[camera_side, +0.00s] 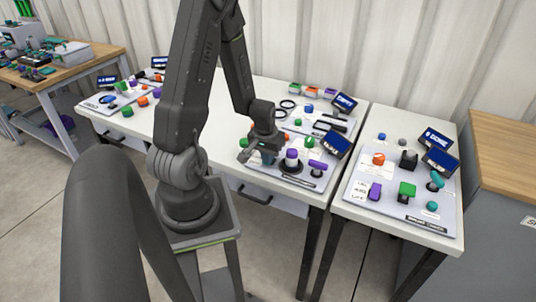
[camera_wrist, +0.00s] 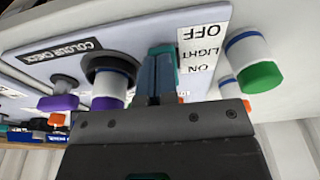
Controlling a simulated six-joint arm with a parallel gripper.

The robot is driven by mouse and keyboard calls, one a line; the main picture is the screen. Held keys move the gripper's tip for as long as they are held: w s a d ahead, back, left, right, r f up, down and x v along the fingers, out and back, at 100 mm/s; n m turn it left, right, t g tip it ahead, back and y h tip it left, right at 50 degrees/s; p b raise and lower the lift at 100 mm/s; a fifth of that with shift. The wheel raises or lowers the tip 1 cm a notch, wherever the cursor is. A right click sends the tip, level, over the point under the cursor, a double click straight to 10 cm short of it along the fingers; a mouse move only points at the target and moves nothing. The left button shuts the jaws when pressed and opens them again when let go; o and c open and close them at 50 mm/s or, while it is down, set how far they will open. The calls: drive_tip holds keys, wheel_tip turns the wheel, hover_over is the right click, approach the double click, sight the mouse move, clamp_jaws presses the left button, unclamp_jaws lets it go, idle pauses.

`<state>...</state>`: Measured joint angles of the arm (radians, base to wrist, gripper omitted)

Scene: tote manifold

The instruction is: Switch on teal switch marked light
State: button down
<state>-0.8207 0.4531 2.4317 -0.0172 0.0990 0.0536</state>
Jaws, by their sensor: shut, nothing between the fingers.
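The teal switch (camera_wrist: 160,72) stands on a light panel, beside a white label (camera_wrist: 203,55) that reads OFF, LIGHT and ON, upside down in the wrist view. OFF is at the far end and ON at the end nearer my gripper. My gripper (camera_wrist: 160,101) is shut and empty, right at the teal switch; I cannot tell whether they touch. The gripper's body hides the switch's lower part, so its setting is unclear. In the side view my gripper (camera_side: 256,158) is low over the middle table's front panel, and covers most of the switch.
Beside the switch are a purple knob with a dark collar (camera_wrist: 108,80), a purple T-handle (camera_wrist: 60,102) and a green button (camera_wrist: 260,77). A blue-screen display (camera_side: 337,144) stands at the panel's right. Another panel with controls (camera_side: 400,190) is on the right table.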

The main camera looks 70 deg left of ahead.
drive_tip(key=shift+w+a, duration=0.5)
drive_tip(key=shift+a, duration=0.2)
drive_tip(key=shift+r, duration=0.1)
wheel_tip(320, 180, up, 14)
drive_tip(key=s+d, duration=0.2)
drive_tip(key=shift+d, duration=0.3)
drive_tip(key=shift+s, duration=0.1)
